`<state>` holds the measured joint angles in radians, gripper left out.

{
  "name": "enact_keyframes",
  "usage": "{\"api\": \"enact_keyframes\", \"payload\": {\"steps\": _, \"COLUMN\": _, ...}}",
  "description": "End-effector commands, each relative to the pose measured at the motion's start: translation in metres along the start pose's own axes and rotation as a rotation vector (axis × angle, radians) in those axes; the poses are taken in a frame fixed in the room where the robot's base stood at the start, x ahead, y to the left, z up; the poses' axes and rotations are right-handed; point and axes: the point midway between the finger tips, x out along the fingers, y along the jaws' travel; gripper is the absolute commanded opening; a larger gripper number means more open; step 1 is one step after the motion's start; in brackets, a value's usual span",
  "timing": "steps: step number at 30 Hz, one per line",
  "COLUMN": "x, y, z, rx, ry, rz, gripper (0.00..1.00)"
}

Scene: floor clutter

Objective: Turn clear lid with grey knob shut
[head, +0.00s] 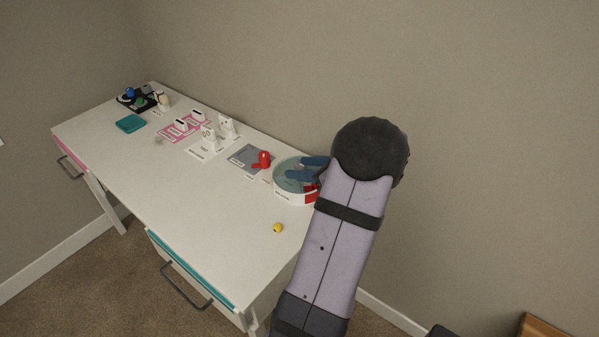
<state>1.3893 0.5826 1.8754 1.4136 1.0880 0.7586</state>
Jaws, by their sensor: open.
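A round white container (285,196) stands near the right-hand back edge of the table. Its top (284,184) looks clear with a teal-grey tint, which seems to be the lid. I cannot make out a grey knob; my gripper covers part of the top. My gripper (296,167) has two blue fingers, spread apart, over the container. I cannot tell whether they touch it. A red part (311,188) shows at the container's right side, partly hidden by my arm.
The white table (190,210) has a red object (263,159) on a grey mat (245,160) left of the container, and a yellow ball (278,228) in front. White pieces (209,138), pink mats (172,134) and a teal square (131,124) lie farther left. The wall is close behind.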

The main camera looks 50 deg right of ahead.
Motion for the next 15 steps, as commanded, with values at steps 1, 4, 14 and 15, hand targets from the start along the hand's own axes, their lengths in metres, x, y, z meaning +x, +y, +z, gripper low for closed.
{"api": "enact_keyframes", "payload": {"steps": 1, "x": -0.003, "y": -0.008, "z": -0.012, "rx": 0.025, "ry": -0.021, "rz": -0.039, "gripper": 0.44}}
{"api": "enact_keyframes", "payload": {"steps": 4, "x": -0.009, "y": -0.021, "z": -0.018, "rx": 0.052, "ry": -0.054, "rz": -0.097, "gripper": 0.44}}
{"api": "enact_keyframes", "payload": {"steps": 14, "x": -0.011, "y": -0.029, "z": -0.026, "rx": 0.075, "ry": -0.071, "rz": -0.136, "gripper": 0.44}}
{"api": "enact_keyframes", "payload": {"steps": 15, "x": -0.009, "y": -0.029, "z": -0.026, "rx": 0.075, "ry": -0.071, "rz": -0.135, "gripper": 0.44}}
